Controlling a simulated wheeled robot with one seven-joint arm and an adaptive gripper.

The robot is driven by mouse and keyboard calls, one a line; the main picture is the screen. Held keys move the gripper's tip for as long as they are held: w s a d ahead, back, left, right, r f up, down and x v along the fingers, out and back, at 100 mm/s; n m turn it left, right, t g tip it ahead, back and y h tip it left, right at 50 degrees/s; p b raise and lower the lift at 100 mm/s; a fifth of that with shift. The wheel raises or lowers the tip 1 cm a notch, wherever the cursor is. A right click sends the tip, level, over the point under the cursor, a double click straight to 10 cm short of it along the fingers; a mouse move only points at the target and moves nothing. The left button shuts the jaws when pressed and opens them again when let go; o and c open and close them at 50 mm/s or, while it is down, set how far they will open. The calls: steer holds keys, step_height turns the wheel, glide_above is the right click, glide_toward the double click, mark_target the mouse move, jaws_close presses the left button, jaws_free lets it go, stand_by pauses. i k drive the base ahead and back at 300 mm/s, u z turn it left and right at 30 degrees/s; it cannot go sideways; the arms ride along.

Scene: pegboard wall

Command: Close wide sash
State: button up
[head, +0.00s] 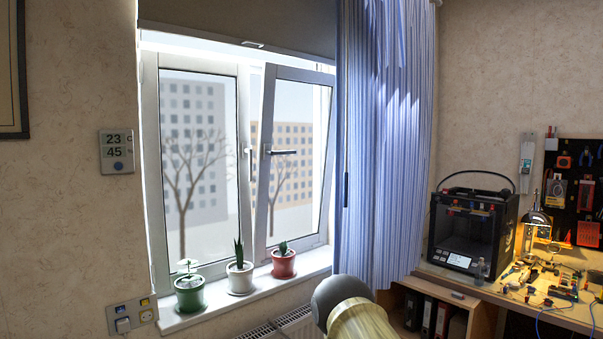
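The window has two white-framed sashes. The right sash (262,165) leans inward at its top, with a gap at its upper edge, and looks tilted open. Its handle (282,152) lies horizontal. The left sash (150,170) sits flat in the frame and looks shut. Its handle (249,152) points down. Part of my arm shows at the bottom centre, below and to the right of the sill. My gripper is not in view.
Potted plants in a green pot (190,295), a white pot (240,280) and a red pot (284,267) stand on the sill (222,301). A striped curtain (385,150) hangs beside the right sash. A workbench (520,299) with a 3D printer (470,232) stands at right.

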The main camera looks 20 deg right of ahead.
mark_target(271, 72)
steer(key=z, duration=0.35)
steer(key=k, duration=0.45)
steer(key=z, duration=1.1)
steer(key=i, duration=1.1)
steer(key=u, duration=1)
steer(key=i, duration=0.55)
steer(key=u, duration=0.6)
